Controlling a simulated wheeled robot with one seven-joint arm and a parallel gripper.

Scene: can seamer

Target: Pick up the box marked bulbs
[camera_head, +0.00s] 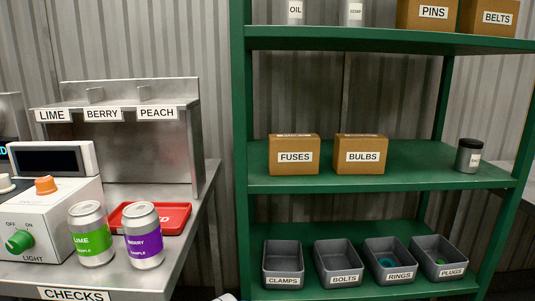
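The box marked BULBS (360,155) is a brown cardboard box with a white label on its front. It stands upright on the middle shelf of the green shelf unit (400,185), near the shelf's front edge. A similar brown box marked FUSES (294,155) stands just to its left, with a narrow gap between them. My gripper is not in view. Only a small pale shape shows at the bottom edge, and I cannot tell what it is.
A jar (468,156) stands at the right of the middle shelf, with free room between. Several grey bins (338,264) are below; boxes marked PINS (428,13) and BELTS (492,18) are above. A metal bench (190,255) with cans and a light box is left.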

